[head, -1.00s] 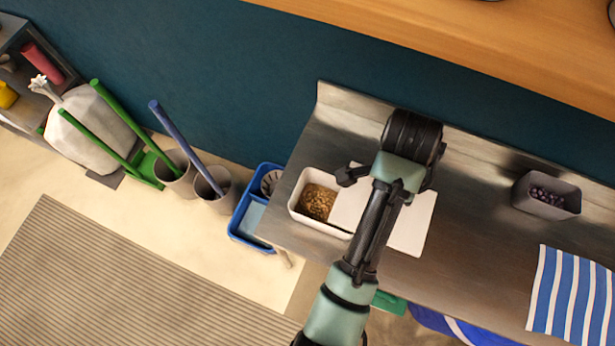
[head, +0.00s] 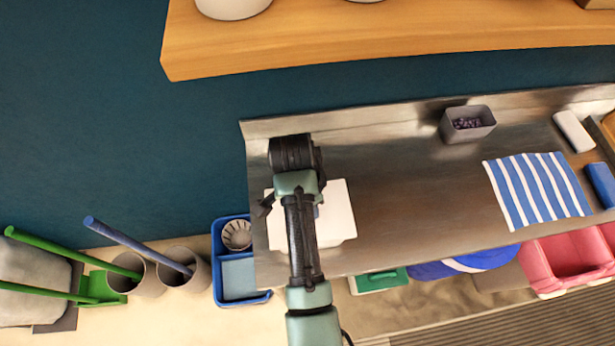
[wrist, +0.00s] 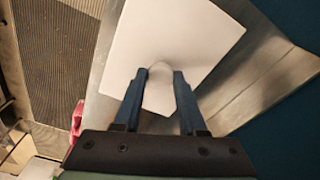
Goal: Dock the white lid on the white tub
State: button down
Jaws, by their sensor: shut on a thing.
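My gripper (wrist: 160,78) is shut on the small raised grip of the white lid (wrist: 170,35), seen in the wrist view. In the head view the lid (head: 338,215) shows on both sides of my arm, over the left end of the steel counter. No granola-like filling shows now. The white tub cannot be told apart from the lid; it appears hidden beneath the lid and my arm. I cannot tell whether the lid touches the tub's rim or sits square on it.
A grey bin of dark berries (head: 468,123) stands at the counter's back. A blue-and-white striped cloth (head: 538,190) lies to the right. A blue caddy (head: 240,275) is beside the counter's left end. A wooden shelf (head: 390,45) overhangs the back. The counter's middle is clear.

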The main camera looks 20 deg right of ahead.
jog(key=shift+f, duration=1.6)
jog(key=shift+f, duration=0.15)
jog(key=shift+f, duration=0.25)
jog(key=shift+c, duration=2.4)
grip_release()
notch_tip(320, 180, up, 13)
jog(key=a, duration=0.1)
jog(key=shift+s+a+p, duration=0.15)
jog(key=shift+a+p, duration=0.1)
jog(key=shift+p, duration=0.15)
jog(key=shift+f, duration=0.15)
